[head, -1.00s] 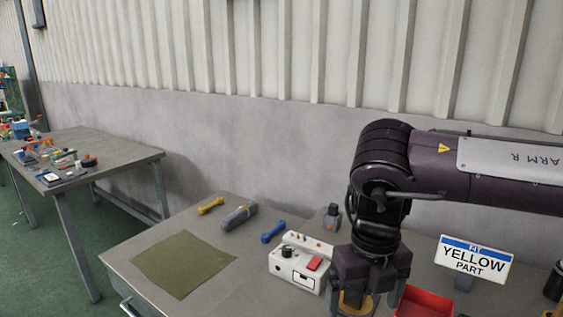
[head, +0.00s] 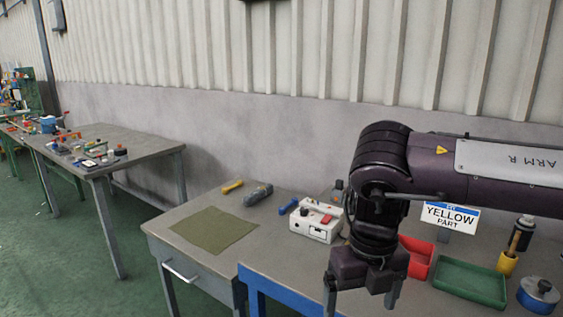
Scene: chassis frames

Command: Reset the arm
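My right arm (head: 480,172), dark purple and marked "ARM R", comes in from the right edge and bends down at its elbow. My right gripper (head: 360,298) hangs in front of the workbench (head: 275,232) near its front edge. Its two fingers are apart, with nothing seen between them. The gripper and forearm hide part of the bench behind them. My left arm and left gripper are not in view.
A second table (head: 140,147) stands left. Green floor (head: 75,255) is clear between.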

